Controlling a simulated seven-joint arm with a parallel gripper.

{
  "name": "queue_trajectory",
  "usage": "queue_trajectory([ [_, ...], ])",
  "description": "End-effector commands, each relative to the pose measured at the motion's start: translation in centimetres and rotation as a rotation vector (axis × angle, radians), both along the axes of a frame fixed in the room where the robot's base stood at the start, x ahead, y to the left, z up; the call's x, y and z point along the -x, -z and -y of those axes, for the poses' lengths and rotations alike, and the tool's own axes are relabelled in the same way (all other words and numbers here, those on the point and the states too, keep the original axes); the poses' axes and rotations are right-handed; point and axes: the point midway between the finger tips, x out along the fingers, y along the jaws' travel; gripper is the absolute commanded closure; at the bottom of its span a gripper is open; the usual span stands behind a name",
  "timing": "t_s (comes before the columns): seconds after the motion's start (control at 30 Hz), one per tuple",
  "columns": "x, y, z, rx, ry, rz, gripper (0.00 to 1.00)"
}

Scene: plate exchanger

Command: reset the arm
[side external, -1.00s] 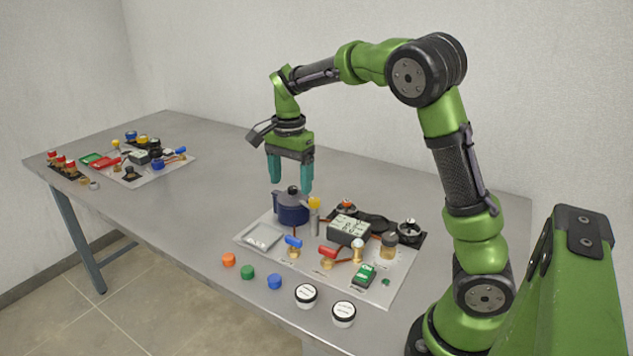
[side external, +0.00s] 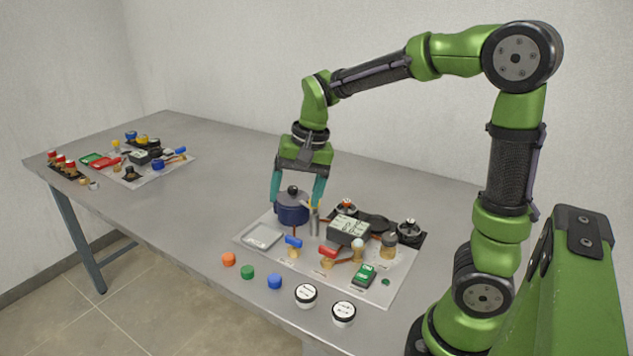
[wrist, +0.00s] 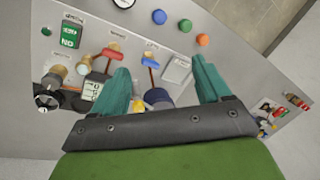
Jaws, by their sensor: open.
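My gripper (side external: 297,192) has two teal fingers spread wide apart. In the side view it is low over the near board, with its fingers on either side of the dark blue pot-like part (side external: 291,211) with a black knob. In the wrist view the fingers (wrist: 172,80) are open, and part of the blue part (wrist: 158,98) shows between them near the gripper body. I cannot tell whether either finger touches it. Nothing is held.
The near board (side external: 399,291) carries a grey meter box (side external: 349,230), a red-handled valve (side external: 328,252), a blue-handled valve (side external: 293,245) and a white tray (side external: 262,237). Orange (side external: 228,259), green (side external: 247,272) and blue (side external: 275,281) caps lie in front. A second board (side external: 133,180) is far left. The table between is clear.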

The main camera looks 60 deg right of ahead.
Motion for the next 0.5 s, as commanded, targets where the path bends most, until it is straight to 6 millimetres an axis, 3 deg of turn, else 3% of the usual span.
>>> queue_trajectory([
  [0.2,6.2,-2.1,-4.6,0.037,-0.332,0.254,0.23],
  [0.4,10.6,-2.6,-6.7,0.128,-0.477,0.42,0.23],
  [0.5,11.8,-2.9,-7.0,0.151,-0.485,0.459,0.23],
])
